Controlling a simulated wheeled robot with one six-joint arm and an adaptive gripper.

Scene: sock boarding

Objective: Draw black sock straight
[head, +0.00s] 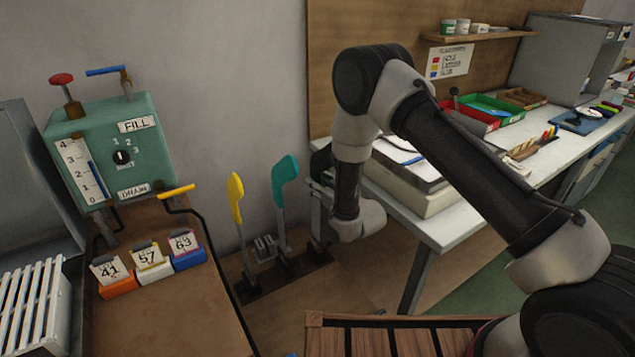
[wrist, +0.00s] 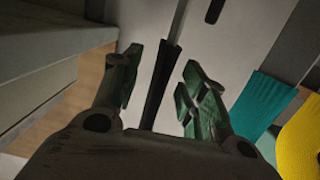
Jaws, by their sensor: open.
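In the wrist view my gripper (wrist: 163,66) is open, its two fingers apart. A narrow dark strip (wrist: 160,85), which looks like the black sock seen edge-on, lies between the fingers with a gap on each side. In the head view a dark shape (head: 321,161), likely the same sock on its upright form, shows just left of my wrist. My arm hides part of it, and my fingers cannot be made out there. A teal sock form (head: 284,180) and a yellow one (head: 236,195) stand upright to its left. They also show at the right of the wrist view.
A green FILL/DRAIN box (head: 110,150) with levers stands on the left bench, behind number tags 41, 57 and 63 (head: 150,260). A white worktable (head: 450,235) with trays lies to the right. A slatted wooden surface (head: 385,338) is in front.

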